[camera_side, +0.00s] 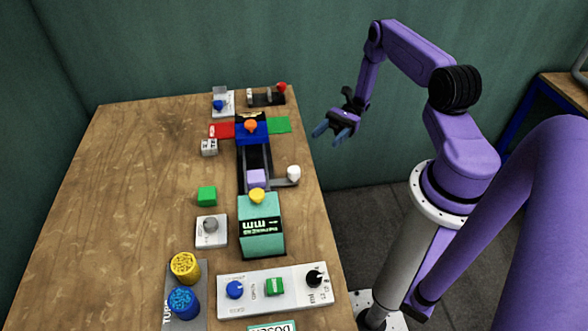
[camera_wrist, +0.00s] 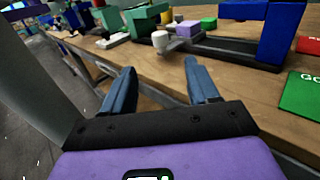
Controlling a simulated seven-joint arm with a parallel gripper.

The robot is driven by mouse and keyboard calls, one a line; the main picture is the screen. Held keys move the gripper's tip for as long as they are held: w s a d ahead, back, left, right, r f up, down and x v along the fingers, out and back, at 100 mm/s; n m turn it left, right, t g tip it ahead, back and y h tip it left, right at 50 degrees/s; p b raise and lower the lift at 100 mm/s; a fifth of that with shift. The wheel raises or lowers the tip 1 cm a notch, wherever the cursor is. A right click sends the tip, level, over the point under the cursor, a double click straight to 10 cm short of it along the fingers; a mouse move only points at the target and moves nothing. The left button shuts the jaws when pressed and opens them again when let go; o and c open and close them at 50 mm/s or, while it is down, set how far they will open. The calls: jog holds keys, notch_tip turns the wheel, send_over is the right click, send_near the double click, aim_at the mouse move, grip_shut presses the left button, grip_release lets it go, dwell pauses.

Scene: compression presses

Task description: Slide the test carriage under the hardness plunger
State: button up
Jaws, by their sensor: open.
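The test carriage appears to be the grey slide with a side arm and white knob (camera_side: 293,173); a lilac block (camera_side: 257,177) sits on it, on the black rail (camera_side: 254,158). In the wrist view the white knob (camera_wrist: 160,40) and lilac block (camera_wrist: 188,29) show ahead of the fingers. A blue bridge (camera_side: 252,132) with an orange top straddles the far end of the rail; it looks like the plunger housing, but the plunger tip is hidden. The carriage is apart from it, nearer the teal unit (camera_side: 262,228). My gripper (camera_side: 333,129) is open and empty, off the table's right edge.
Red (camera_side: 221,130) and green (camera_side: 280,125) plates flank the bridge. A switch panel (camera_side: 274,290) stands at the near end. A dial box (camera_side: 211,231), green cube (camera_side: 207,196) and two tubs are left of the rail. The table's left side is clear.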

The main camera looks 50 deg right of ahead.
aim_at(294, 169)
jog(key=a, duration=1.7)
jog(key=shift+d, duration=0.1)
grip_shut()
jog(key=w+d, duration=0.9)
